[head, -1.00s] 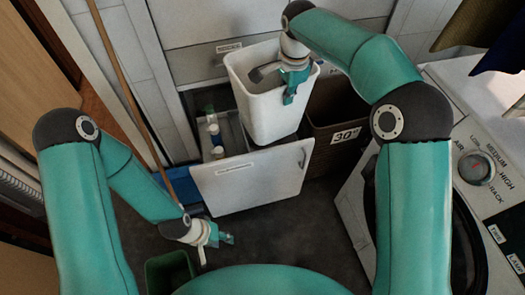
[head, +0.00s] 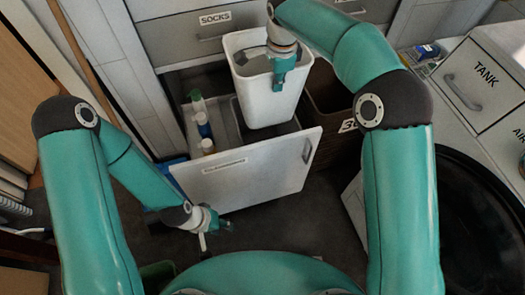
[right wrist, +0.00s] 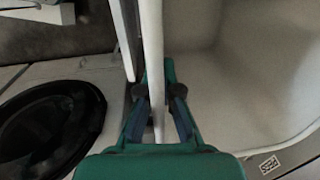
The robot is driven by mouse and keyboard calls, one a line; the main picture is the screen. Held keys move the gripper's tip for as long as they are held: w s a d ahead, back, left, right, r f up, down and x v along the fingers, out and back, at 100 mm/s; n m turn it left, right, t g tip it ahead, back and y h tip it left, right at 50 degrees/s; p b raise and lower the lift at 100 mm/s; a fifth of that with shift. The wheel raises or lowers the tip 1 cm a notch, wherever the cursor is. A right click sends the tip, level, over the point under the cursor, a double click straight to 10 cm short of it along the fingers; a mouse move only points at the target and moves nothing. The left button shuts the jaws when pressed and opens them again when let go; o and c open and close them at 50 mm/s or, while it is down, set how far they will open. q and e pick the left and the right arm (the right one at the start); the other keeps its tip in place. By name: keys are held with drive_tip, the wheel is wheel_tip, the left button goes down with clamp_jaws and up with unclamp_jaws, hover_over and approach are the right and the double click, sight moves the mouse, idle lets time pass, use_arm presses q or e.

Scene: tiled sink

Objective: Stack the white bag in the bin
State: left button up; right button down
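A white bin (head: 262,98) is upright at the open pull-out drawer (head: 250,172), behind its white front. I cannot tell whether the bin touches the drawer's bottom. My right gripper (head: 284,84) is at the bin's right rim, fingers pointing down. In the right wrist view its fingers (right wrist: 158,95) are closed on either side of the bin's thin wall (right wrist: 153,50). The visible part of the bin's inside (right wrist: 220,75) looks empty. My left gripper (head: 217,232) is low in front of the drawer, apart from everything; its finger opening is unclear. I see no white bag.
Several bottles (head: 203,125) stand in the drawer, left of the bin. A brown basket (head: 328,95) stands to the right. A white appliance with a dark round door (head: 475,210) fills the right side. Dark floor (head: 290,225) is clear before the drawer.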

sight(273, 121)
wheel_tip(273, 121, down, 2)
drive_tip(key=shift+w+a+f+b, duration=0.1)
drive_tip(key=shift+f+b, duration=0.05)
drive_tip(key=shift+b, duration=0.25)
wheel_tip(273, 121, down, 14)
drive_tip(key=shift+a+f+b, duration=0.1)
drive_tip(key=shift+f+b, duration=0.05)
drive_tip(key=shift+b, duration=1.05)
use_arm(q)
drive_tip(key=shift+w+d+f+b, duration=0.15)
drive_tip(key=shift+f+b, duration=0.15)
drive_tip(key=shift+f, duration=2.15)
use_arm(e)
drive_tip(key=shift+f, duration=2.55)
use_arm(q)
drive_tip(key=shift+f, duration=0.1)
use_arm(e)
drive_tip(key=shift+f, duration=0.1)
drive_tip(key=c, duration=1.8)
unclamp_jaws()
drive_tip(key=o, duration=0.5)
